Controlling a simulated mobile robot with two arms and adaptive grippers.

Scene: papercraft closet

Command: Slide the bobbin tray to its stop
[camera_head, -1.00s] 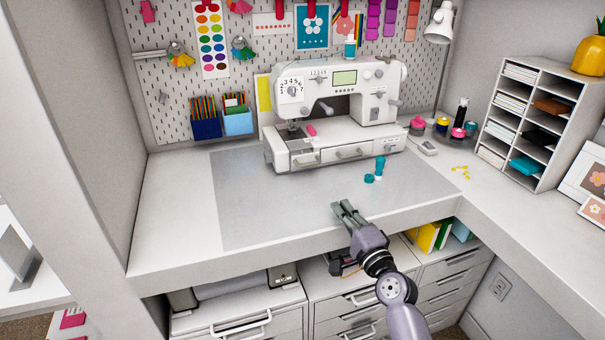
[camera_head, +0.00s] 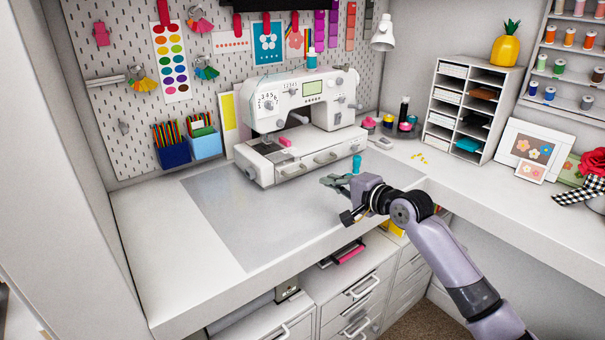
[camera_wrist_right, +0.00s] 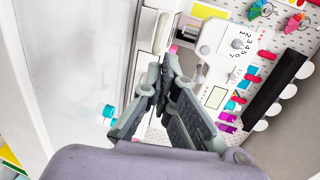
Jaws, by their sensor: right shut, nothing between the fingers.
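The white sewing machine (camera_head: 305,105) stands at the back of the desk. Its base front has low drawer-like panels with handles (camera_head: 325,158), the likely bobbin tray; both look about flush, and I cannot tell a small gap. The machine also shows in the right wrist view (camera_wrist_right: 222,42), sideways, with the pale panel handles (camera_wrist_right: 162,32) beyond the fingertips. My right gripper (camera_head: 330,181) is shut and empty over the grey mat, in front of the machine and apart from it. Its closed fingers fill the middle of the wrist view (camera_wrist_right: 165,78). My left gripper is out of view.
A pink item (camera_head: 285,141) lies on the machine bed. The grey mat (camera_head: 245,215) is clear at left. A paper sorter (camera_head: 466,110) and frames (camera_head: 530,147) stand at right.

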